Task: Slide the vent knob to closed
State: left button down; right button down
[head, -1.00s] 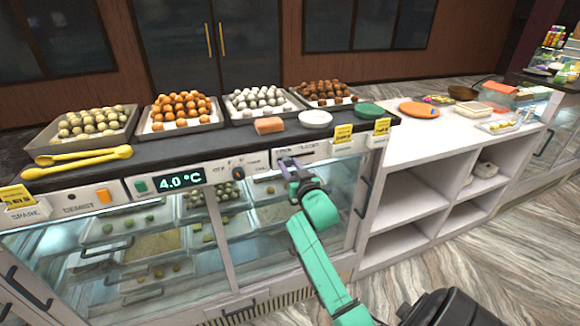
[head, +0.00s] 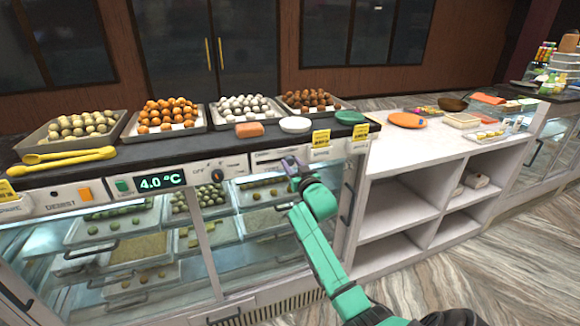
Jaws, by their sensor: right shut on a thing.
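The vent slider panel (head: 268,155) is a pale strip with a dark slot on the front of the counter, to the right of the round dial. Its lettering is too small to read. My right gripper (head: 287,165) is at the right part of this panel, shut on the vent knob. The knob itself is hidden behind the fingers. My green right arm reaches up to it from the lower right. My left gripper is not in view.
The panel also bears a 4.0 °C display (head: 162,182) and a black round dial (head: 217,175). Glass doors lie below; open white shelves (head: 395,200) stand right.

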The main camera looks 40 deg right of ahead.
jog(key=c, duration=0.9)
grip_release()
jog(key=o, duration=0.4)
jog(key=shift+s+d, duration=0.1)
jog(key=shift+d, duration=0.15)
jog(key=shift+o, duration=0.2)
jog(key=shift+s+d, duration=0.1)
jog(key=shift+d, duration=0.15)
jog(key=shift+a, duration=0.25)
jog(key=shift+s+a+f, duration=0.15)
jog(key=shift+s+a, duration=0.1)
jog(key=shift+s, duration=0.05)
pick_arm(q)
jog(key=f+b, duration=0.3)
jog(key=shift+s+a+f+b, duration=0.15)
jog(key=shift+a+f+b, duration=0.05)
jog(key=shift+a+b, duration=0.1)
pick_arm(e)
jog(key=v, duration=1.3)
jog(key=shift+s, duration=0.4)
